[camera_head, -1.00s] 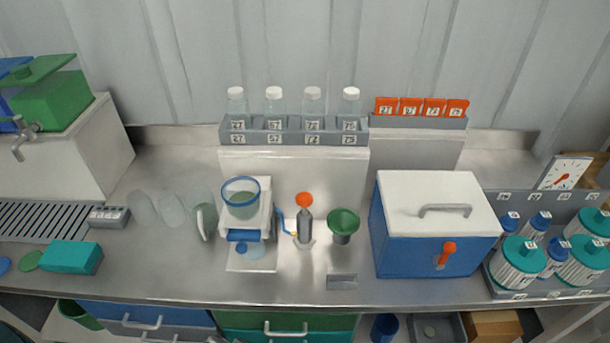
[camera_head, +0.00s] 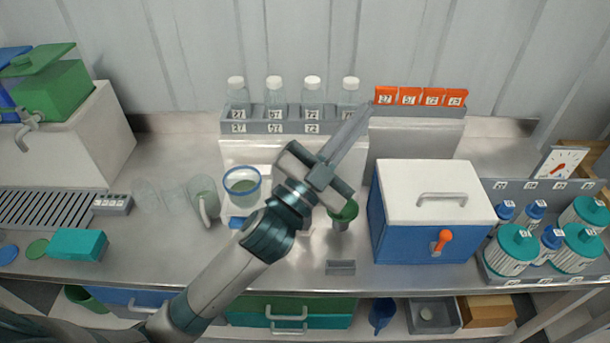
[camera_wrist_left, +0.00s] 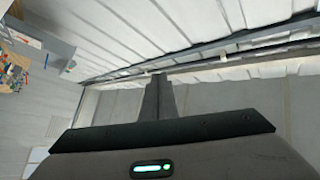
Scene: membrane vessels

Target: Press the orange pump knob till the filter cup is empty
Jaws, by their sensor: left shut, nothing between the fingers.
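The filter cup (camera_head: 242,187), a clear cup with a blue rim, sits on its white stand (camera_head: 228,210) in the head view and holds greenish liquid. My left arm crosses in front of the stand and hides much of it. My right gripper is not in view.
A green funnel (camera_head: 343,214) stands just right of my left gripper's body. A blue box with a white lid (camera_head: 420,225) stands to the right. Several bottles stand in a grey rack (camera_head: 262,127) behind. Glass cups and a jug (camera_head: 204,200) stand left of the stand.

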